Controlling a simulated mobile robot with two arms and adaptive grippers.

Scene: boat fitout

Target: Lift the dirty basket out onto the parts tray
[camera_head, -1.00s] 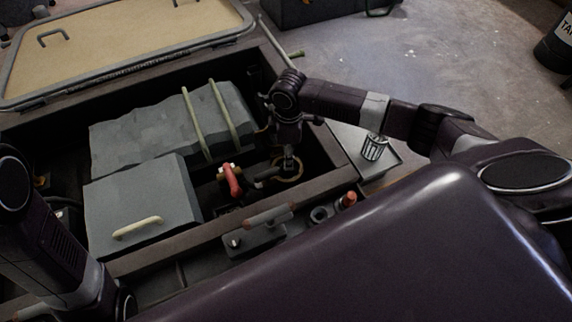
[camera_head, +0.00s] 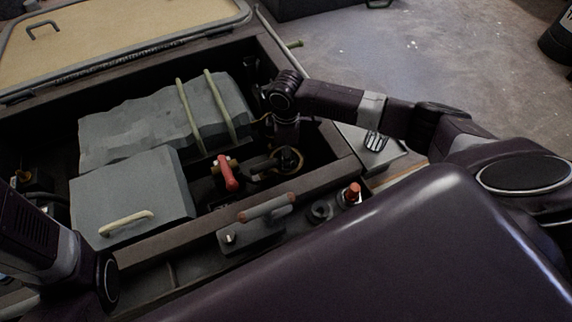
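My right arm reaches from the right into the open engine compartment. Its gripper (camera_head: 287,151) points down at a brass-coloured ring (camera_head: 291,160), which looks like the strainer's mouth. The fingers are small and dark there, so I cannot tell whether they are open or shut on anything. No dirty basket can be made out; the arm and shadow cover the ring's inside. A metal basket (camera_head: 375,142) stands on the grey parts tray (camera_head: 392,158) to the right, partly behind my arm. My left arm shows at the lower left, but its gripper is out of view.
A red-handled valve (camera_head: 228,175) stands just left of the ring. Grey engine covers (camera_head: 135,200) with a pale handle fill the left. The compartment's wooden edge (camera_head: 330,172) separates it from the tray. A red-topped item (camera_head: 353,192) stands near the front.

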